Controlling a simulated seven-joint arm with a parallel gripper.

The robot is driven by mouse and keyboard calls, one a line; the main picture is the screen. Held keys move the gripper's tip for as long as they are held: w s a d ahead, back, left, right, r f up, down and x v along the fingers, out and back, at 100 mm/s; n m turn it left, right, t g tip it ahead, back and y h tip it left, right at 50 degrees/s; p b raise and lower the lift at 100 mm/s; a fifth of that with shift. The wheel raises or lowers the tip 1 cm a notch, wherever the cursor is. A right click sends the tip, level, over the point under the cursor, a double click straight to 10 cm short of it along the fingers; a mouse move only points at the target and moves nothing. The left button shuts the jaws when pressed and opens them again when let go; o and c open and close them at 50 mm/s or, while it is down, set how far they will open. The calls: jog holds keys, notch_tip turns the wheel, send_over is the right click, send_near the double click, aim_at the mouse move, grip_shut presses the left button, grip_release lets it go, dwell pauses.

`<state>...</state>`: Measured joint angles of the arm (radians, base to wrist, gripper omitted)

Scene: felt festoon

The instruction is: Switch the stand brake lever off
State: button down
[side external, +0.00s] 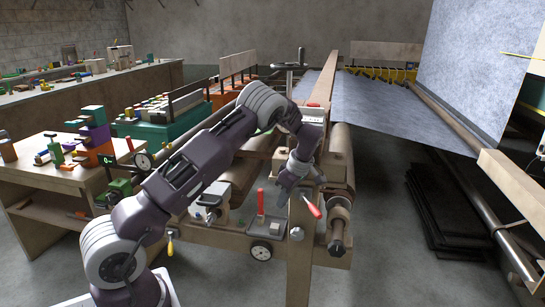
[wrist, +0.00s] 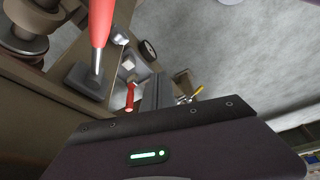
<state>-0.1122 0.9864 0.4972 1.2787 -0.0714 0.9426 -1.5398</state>
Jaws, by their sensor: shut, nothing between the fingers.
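A red-handled lever (side external: 312,207) sticks out, tilted, from the wooden stand post just right of my gripper. A large red lever with a metal stem (wrist: 101,25) rises from a dark plate at upper left in the wrist view. A second red handle (side external: 261,200) stands upright on a grey plate left of the post; a smaller red handle (wrist: 130,97) shows in the wrist view. I cannot tell which lever is the stand brake. My gripper (side external: 284,198) points down between the two red handles, shut and empty. Its dark fingers (wrist: 157,90) also show in the wrist view.
Wooden rollers (side external: 340,180) stand right of the post. A workbench with coloured blocks (side external: 93,135) is at left. Floor at right is partly open beside a dark stack (side external: 440,210).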

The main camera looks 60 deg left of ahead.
jog(key=s+a+m, duration=0.1)
jog(key=a+m, duration=0.1)
jog(key=a, duration=0.3)
jog(key=d+r+t, duration=0.1)
jog(key=d+r, duration=0.3)
jog(key=r, duration=0.7)
jog(key=s+d+r+m+t+h, duration=0.3)
jog(key=s+d+r+m, duration=0.8)
jog(key=d, duration=0.7)
jog(key=shift+s+r+t, duration=0.5)
jog(key=shift+s+r, duration=0.8)
jog(key=shift+r, duration=0.3)
jog(key=s+d+f+m+t, duration=0.1)
jog(key=s+d+m, duration=0.3)
jog(key=s, duration=0.4)
jog(key=s+d+f+m+t, duration=0.1)
jog(key=s+d+m, duration=0.3)
jog(key=s, duration=0.4)
jog(key=shift+d+f+m+h, duration=0.3)
jog(key=shift+f+m, duration=0.15)
jog(key=shift+m, duration=0.45)
